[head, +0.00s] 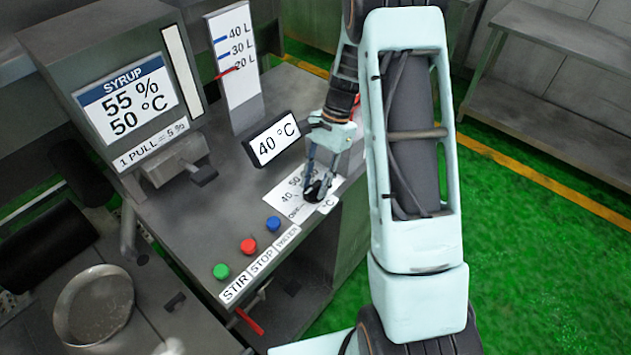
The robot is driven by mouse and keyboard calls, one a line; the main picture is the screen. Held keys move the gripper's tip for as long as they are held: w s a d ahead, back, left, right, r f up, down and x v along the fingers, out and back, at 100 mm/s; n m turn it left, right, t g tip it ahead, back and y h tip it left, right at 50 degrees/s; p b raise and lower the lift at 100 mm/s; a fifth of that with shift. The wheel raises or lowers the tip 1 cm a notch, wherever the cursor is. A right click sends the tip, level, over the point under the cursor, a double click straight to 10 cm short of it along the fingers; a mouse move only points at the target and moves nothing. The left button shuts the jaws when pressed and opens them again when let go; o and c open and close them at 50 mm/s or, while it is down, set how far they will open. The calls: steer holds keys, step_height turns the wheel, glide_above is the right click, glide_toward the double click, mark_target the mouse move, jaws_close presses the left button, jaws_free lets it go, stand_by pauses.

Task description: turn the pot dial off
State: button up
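The pot dial is a small black knob (314,190) on a white scale plate (281,193) marked with temperatures such as 40 and 50, with a °C label beside it. My gripper (317,184) reaches down to the dial from above, its two dark fingers on either side of the knob. The fingers look spread around the knob, but I cannot tell whether they press on it. The knob's pointer direction is hidden by the fingers. A small display (273,139) behind the plate reads 40 °C.
Green, red (248,246) and blue buttons labelled STIR, STOP and WATER stand at the counter's front left. A syrup dispenser (123,95) reads 55 % and 50 °C. A litre gauge (234,62) stands behind. The green floor (540,260) on the right is open.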

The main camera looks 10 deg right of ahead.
steer(key=v, duration=1.2)
steer(key=shift+s, duration=0.1)
